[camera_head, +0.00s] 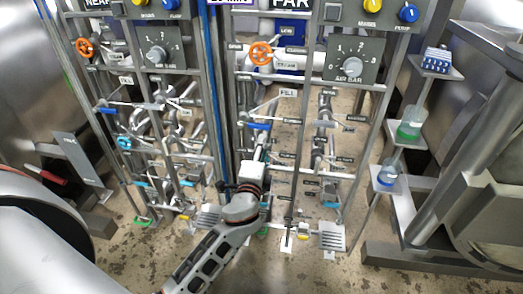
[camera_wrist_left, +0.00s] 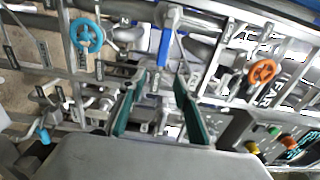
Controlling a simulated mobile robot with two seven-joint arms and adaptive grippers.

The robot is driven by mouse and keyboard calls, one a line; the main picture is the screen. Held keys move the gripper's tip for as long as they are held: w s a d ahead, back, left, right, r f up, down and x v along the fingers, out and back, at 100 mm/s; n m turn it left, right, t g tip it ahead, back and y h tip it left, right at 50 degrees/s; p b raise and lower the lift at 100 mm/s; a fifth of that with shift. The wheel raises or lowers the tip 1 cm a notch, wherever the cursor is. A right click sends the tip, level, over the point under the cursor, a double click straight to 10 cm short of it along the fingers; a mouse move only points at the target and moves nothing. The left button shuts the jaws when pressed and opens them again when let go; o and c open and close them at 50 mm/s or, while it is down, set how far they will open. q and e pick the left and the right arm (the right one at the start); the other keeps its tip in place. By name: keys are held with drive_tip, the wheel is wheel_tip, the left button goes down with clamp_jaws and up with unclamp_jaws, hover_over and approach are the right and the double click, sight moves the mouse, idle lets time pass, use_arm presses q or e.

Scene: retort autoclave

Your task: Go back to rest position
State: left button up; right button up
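My left gripper (camera_head: 261,150) reaches up from the lower middle toward the FAR panel. In the left wrist view its two teal-padded fingers (camera_wrist_left: 162,82) are apart with nothing gripped between them. A blue lever handle (camera_wrist_left: 165,45) lies beyond the fingertips, in line with the gap; it also shows in the head view (camera_head: 259,126) just above the gripper. I cannot tell whether a finger touches it. An orange handwheel (camera_head: 260,53) is higher on the FAR panel and also in the wrist view (camera_wrist_left: 262,72). A teal handwheel (camera_wrist_left: 87,36) is at the wrist view's left. My right gripper is not in view.
The NEAR panel (camera_head: 157,49) stands left, with pipes, valves and frame posts close around my gripper. At right, small shelves hold a blue rack (camera_head: 437,60), a green-based bottle (camera_head: 410,124) and a blue-based bottle (camera_head: 388,175). Some brown floor (camera_head: 300,275) is clear in front.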

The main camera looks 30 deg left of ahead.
use_arm(q)
drive_tip(key=shift+s+d, duration=0.1)
drive_tip(key=shift+s, duration=0.25)
drive_tip(key=s+d+f+n+g+h, duration=0.35)
drive_tip(key=s+f, duration=0.65)
drive_tip(key=f, duration=0.5)
drive_tip(key=s+d+f+n+g+h, duration=0.1)
drive_tip(key=s+d+f+n+h, duration=0.1)
drive_tip(key=s+f, duration=0.3)
drive_tip(key=s+d+f+n+g+h, duration=0.2)
drive_tip(key=s+d+f+n, duration=0.2)
drive_tip(key=s, duration=0.8)
drive_tip(key=shift+s+f+n, duration=0.4)
drive_tip(key=shift+f+n, duration=0.25)
drive_tip(key=shift+f, duration=0.2)
